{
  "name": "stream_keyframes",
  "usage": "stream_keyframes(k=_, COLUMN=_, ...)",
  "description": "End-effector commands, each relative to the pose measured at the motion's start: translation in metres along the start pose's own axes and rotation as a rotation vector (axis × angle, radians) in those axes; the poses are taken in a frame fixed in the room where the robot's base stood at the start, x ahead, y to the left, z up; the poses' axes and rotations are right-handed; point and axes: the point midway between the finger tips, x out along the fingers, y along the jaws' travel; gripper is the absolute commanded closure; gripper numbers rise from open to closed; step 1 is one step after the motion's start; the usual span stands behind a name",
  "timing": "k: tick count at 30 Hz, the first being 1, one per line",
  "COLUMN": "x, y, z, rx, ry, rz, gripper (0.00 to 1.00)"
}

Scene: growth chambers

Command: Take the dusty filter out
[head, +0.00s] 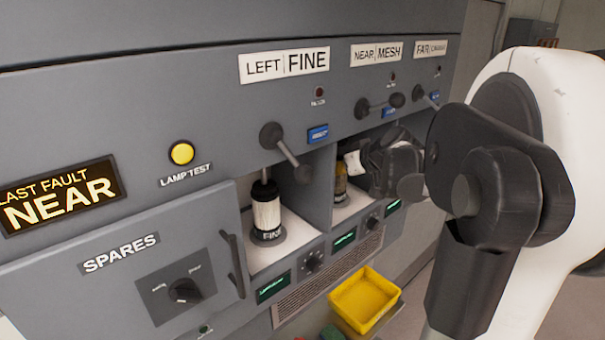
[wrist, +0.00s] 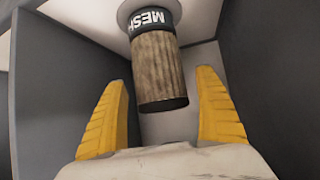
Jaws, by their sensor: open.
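A brown, dirty-looking filter (wrist: 158,68) with a dark MESH band stands in a bay; it appears upside down in the wrist view. In the head view the filter (head: 341,182) shows partly in the bay under the NEAR MESH sign, with my arm covering its right side. My gripper (wrist: 161,80) is open, its yellow fingers on either side of the filter's end, with gaps visible on both sides.
A cleaner white FINE filter (head: 267,214) stands in the left bay. A lever (head: 285,150) hangs over that bay, and another lever (head: 378,103) sits above the middle bay. A divider wall separates the bays. A yellow bin (head: 364,300) is below. The SPARES door (head: 150,270) is closed.

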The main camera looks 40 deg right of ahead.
Motion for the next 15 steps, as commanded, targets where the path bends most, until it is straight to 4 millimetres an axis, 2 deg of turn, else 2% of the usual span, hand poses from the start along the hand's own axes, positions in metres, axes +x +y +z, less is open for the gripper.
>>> stream_keyframes(k=4, x=0.0000, y=-0.0001, z=0.0004, rx=0.000, ry=0.000, rz=0.000, gripper=0.18)
stream_keyframes(k=10, x=-0.0002, y=0.0000, z=0.0003, rx=0.000, ry=0.000, rz=0.000, gripper=0.78)
stream_keyframes(k=15, x=-0.0003, y=-0.0001, z=0.0002, rx=0.000, ry=0.000, rz=0.000, gripper=0.81)
